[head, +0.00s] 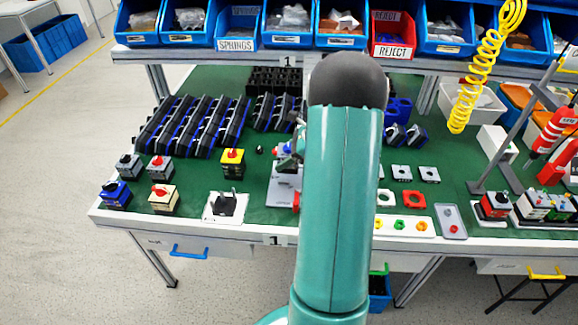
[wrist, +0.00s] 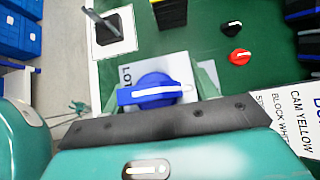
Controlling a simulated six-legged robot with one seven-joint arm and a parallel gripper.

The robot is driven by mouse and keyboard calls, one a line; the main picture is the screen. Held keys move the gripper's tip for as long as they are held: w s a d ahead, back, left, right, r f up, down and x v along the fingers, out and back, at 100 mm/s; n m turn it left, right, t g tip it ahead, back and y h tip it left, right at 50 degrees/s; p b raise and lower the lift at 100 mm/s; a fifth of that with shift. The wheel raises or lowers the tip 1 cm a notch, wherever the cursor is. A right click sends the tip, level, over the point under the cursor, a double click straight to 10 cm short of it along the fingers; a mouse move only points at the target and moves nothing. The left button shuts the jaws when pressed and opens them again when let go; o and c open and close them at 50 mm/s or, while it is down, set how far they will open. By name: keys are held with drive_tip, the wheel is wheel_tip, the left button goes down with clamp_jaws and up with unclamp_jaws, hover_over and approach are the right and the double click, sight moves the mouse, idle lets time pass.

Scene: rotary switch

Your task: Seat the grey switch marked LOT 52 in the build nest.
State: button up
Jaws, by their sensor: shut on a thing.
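My gripper (wrist: 157,100) is shut on a pale grey switch (wrist: 165,72) with a blue rotary knob (wrist: 155,90) bearing a white line. Letters reading "LOT" show at the switch's left edge; the number is hidden behind the knob and gripper. In the head view the gripper (head: 291,152) is mostly hidden behind my teal arm, with a bit of blue showing beside it. The likely build nest is a white plate with a black holder and an upright lever (head: 226,206), left of the gripper near the front edge. It also shows in the wrist view (wrist: 112,32), with nothing seen in it.
Several switches stand at the left, including a blue one (head: 115,193) and a beige one (head: 163,197). A yellow-topped switch (head: 233,160) stands behind the nest. Loose black (wrist: 230,28) and red (wrist: 238,57) knobs lie near the gripper. A printed sheet (wrist: 295,110) is at right.

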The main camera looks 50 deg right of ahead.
drive_tip(key=d+f, duration=0.1)
drive_tip(key=w+d+f, duration=0.1)
drive_tip(key=d+f, duration=0.1)
drive_tip(key=shift+f, duration=0.3)
drive_tip(key=shift+w+d+f, duration=0.1)
drive_tip(key=shift+f, duration=1.6)
drive_tip(key=o, duration=1.1)
drive_tip(key=shift+f, duration=0.15)
